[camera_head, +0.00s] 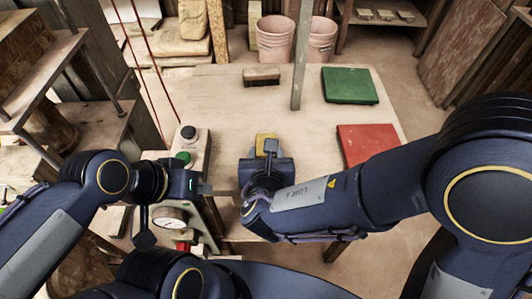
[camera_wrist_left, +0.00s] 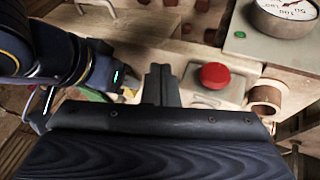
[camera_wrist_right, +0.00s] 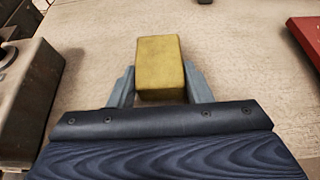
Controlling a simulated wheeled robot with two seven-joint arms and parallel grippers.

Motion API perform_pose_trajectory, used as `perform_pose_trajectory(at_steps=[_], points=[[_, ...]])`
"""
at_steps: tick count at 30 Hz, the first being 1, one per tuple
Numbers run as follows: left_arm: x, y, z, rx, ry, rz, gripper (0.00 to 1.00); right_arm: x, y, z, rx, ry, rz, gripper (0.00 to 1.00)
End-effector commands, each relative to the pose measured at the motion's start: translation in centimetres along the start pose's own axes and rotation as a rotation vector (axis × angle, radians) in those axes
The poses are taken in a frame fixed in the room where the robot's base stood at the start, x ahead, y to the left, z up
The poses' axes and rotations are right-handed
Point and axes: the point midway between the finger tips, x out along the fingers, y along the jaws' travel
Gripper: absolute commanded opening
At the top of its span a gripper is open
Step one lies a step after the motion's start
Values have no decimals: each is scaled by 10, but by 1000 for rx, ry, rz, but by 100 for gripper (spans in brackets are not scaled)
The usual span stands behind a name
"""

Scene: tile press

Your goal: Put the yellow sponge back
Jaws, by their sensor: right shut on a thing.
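The yellow sponge (camera_wrist_right: 160,66) is between the two fingers of my right gripper (camera_wrist_right: 162,88) in the right wrist view. The fingers are shut on its sides. In the head view the sponge (camera_head: 265,139) shows just beyond my right gripper (camera_head: 269,150), over the near part of the table. I cannot tell whether it touches the tabletop. My left gripper (camera_wrist_left: 162,84) has its fingers together and empty in the left wrist view, near a red button (camera_wrist_left: 214,75). In the head view my left gripper (camera_head: 203,188) is beside the control box.
On the table (camera_head: 215,88) are a brush (camera_head: 262,77), a green tile (camera_head: 349,85) and a red tile (camera_head: 368,144). The tabletop's middle is clear.

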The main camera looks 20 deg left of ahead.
Motion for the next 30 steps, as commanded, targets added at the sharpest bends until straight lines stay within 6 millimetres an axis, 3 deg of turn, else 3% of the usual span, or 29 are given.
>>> perform_pose_trajectory(at_steps=[4, 5, 10, 21, 25, 30], points=[[5, -2, 2, 0, 0, 0, 0, 2, 0, -4, 1, -1, 0, 25], [5, -2, 2, 0, 0, 0, 0, 2, 0, -4, 1, 0, 0, 46], [4, -2, 2, 0, 0, 0, 0, 1, 0, -3, 0, 0, 0, 66], [-4, 2, -2, 0, 0, 0, 0, -2, 0, 4, -1, 0, 0, 66], [-2, 1, -1, 0, 0, 0, 0, -22, 1, 2, 0, -4, 3, 66], [-4, 2, -2, 0, 0, 0, 0, -61, 1, 2, 1, -4, 6, 66]])
